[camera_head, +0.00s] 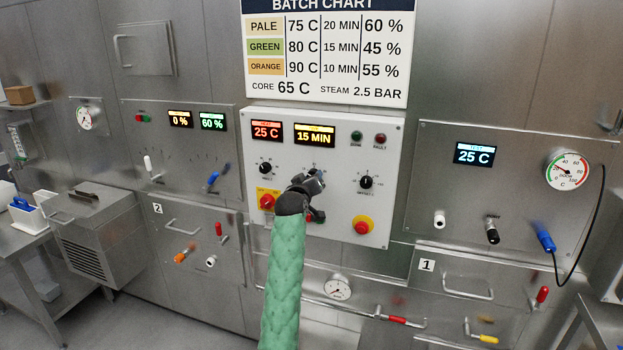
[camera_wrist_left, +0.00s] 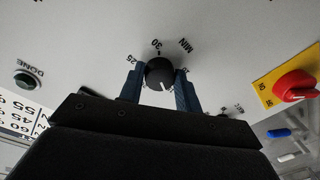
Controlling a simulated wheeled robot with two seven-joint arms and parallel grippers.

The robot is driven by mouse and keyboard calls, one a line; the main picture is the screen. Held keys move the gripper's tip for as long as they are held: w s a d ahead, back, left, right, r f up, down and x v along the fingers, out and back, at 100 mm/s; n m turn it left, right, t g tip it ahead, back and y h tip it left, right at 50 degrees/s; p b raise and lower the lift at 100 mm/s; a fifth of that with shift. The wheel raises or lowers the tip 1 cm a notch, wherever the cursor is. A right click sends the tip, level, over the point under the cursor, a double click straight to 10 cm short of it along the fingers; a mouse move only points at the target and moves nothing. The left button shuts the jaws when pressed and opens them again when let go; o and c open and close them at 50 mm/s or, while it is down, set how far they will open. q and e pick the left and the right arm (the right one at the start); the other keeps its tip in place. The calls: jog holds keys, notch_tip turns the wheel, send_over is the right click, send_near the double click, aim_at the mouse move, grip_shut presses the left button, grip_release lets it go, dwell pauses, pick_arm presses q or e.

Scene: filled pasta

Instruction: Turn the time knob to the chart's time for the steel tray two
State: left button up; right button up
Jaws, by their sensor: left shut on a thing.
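The time knob (camera_wrist_left: 160,73) is black with a white pointer line, seen in the left wrist view under a MIN label. My left gripper (camera_wrist_left: 158,88) is shut on it, one blue finger on each side. In the head view my left gripper (camera_head: 310,182) covers the knob on the white control panel (camera_head: 345,225). The time display (camera_head: 314,134) reads 15 MIN. The batch chart (camera_head: 330,50) lists pale 20 MIN, green 15 MIN and orange 10 MIN. No steel tray can be made out. My right gripper is not in view.
A left knob (camera_head: 265,168) and a right knob (camera_head: 366,182) flank my gripper. A red switch on a yellow plate (camera_head: 267,201) and a red stop button (camera_head: 362,227) sit below. The temperature display (camera_head: 267,131) reads 25 C.

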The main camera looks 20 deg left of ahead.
pick_arm(q)
jog(key=shift+f, duration=0.2)
jog(key=o, duration=1)
jog(key=shift+c, duration=0.2)
jog(key=s+b, duration=0.2)
jog(key=s, duration=0.5)
jog(key=shift+s+r+n+b, duration=0.15)
jog(key=shift+s+n+b, duration=0.15)
jog(key=shift+s+b, duration=0.05)
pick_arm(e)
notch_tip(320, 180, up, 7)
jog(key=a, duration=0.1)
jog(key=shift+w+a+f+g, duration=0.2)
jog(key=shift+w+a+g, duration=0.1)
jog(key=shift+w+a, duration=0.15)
